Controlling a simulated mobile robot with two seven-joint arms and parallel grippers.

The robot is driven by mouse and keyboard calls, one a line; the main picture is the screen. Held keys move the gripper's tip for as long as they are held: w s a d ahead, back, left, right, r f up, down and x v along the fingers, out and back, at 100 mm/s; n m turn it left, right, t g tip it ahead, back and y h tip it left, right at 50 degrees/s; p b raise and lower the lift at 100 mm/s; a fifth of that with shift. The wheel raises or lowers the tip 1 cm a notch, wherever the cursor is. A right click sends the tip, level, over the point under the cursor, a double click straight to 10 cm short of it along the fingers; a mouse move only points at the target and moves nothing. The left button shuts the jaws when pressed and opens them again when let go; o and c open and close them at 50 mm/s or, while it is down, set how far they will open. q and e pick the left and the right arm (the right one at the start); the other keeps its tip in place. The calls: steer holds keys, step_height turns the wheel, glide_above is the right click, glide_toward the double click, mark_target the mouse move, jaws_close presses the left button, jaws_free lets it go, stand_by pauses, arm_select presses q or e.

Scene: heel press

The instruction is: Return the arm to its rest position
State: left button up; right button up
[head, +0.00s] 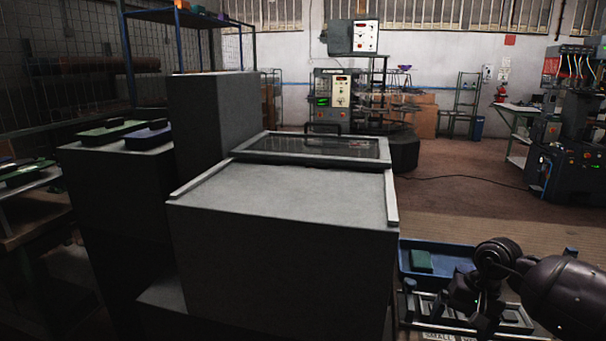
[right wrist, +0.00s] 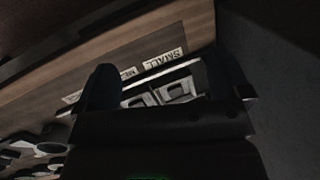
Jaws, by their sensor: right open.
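The press (head: 285,205) is a large dark grey box in the middle of the head view, with a framed clear panel (head: 320,147) at the back of its top. My right arm comes in at the lower right. My right gripper (head: 475,318) is right of the press, over the labelled rack (head: 430,312). In the right wrist view the gripper (right wrist: 163,88) has its two dark fingers apart, with nothing seen held between them. Behind them the rack (right wrist: 160,92) shows, with pale pieces and a label reading SMALL. My left gripper is not in view.
A blue tray (head: 450,257) with a green block (head: 421,261) lies right of the press, close to my right arm. Green and blue pieces lie on a dark stand (head: 118,165) at left. Open floor (head: 450,200) lies behind the tray.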

steer(key=s+a+f+m+t+y, duration=0.2)
steer(key=s+a+m+t+y, duration=0.25)
steer(key=a+m+y, duration=0.55)
steer(key=s+a+f+m+t+y, duration=0.2)
steer(key=s+a+m+t+y, duration=0.35)
steer(key=m, duration=0.85)
steer(key=s+d+f+n+h, duration=0.5)
steer(key=s+f+n+h, duration=0.2)
steer(key=n, duration=0.7)
steer(key=s+d+f+n+t+h, duration=0.1)
steer(key=s+d+f+n+h, duration=0.4)
steer(key=s+f+n+h, duration=0.3)
steer(key=s+n+h, duration=0.3)
steer(key=n, duration=0.4)
steer(key=shift+d, duration=0.35)
